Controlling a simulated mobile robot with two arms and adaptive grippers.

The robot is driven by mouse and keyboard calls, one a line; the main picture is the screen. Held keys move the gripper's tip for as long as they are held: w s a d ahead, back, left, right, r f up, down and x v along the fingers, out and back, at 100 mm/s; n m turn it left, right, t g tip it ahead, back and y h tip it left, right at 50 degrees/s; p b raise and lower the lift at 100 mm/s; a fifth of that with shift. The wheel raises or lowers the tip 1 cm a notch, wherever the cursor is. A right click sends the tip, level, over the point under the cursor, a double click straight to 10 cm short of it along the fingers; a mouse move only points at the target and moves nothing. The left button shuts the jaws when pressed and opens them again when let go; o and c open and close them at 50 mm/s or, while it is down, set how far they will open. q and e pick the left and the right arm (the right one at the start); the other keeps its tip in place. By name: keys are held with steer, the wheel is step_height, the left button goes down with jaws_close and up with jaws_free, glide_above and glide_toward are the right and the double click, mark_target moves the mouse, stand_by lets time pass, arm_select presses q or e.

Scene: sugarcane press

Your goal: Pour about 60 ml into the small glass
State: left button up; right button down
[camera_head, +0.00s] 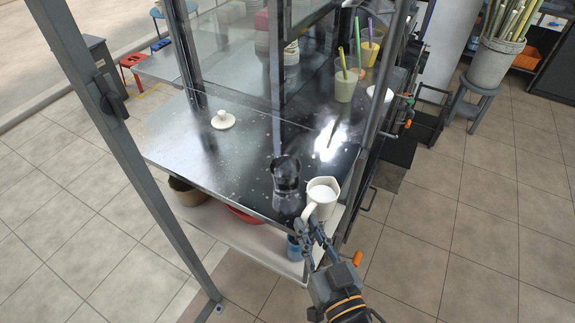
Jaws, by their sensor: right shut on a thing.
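A cream-white pitcher (323,197) is at the right front corner of the dark, glossy counter (235,165). My right gripper (317,232) is shut on its handle, on the side toward me. The pitcher looks roughly upright, its mouth facing up; I cannot tell its fill level or whether its base touches the counter. A small dark see-through glass (285,173) stands on the counter just left of and behind the pitcher, with a small gap. Its contents cannot be made out. My left gripper is out of view.
A white lid with a knob (222,120) lies on the counter's left part. A pale green cup (345,86) and a yellow cup (369,52) with straws stand at the back right. A grey post (140,160) crosses the left. The counter's middle is clear.

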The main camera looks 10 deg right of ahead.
steer(key=s+a+n+g+y, duration=0.1)
steer(key=s+a+n+y, duration=0.1)
steer(key=a, duration=0.9)
steer(key=shift+s+a+f+n+y+b, duration=0.15)
steer(key=shift+s+f+n+y+b, duration=0.3)
steer(key=shift+y, duration=0.55)
steer(key=shift+s+r, duration=0.1)
steer(key=w+d+r+m+g+p, duration=0.3)
steer(key=w+r+m+p, duration=0.1)
steer(key=p, duration=0.6)
steer(key=shift+w+r+m+g+h+p, duration=0.35)
steer(key=shift+w+r+g+p, duration=0.1)
steer(key=shift+r, duration=0.85)
steer(key=shift+w+d+r+m+g+p, duration=0.3)
steer(key=shift+w+r+p, duration=0.25)
steer(key=shift+p, duration=0.1)
steer(key=shift+w+d+r+m+g+p, duration=0.3)
steer(key=shift+w+r+p, duration=0.2)
steer(key=shift+p, duration=0.1)
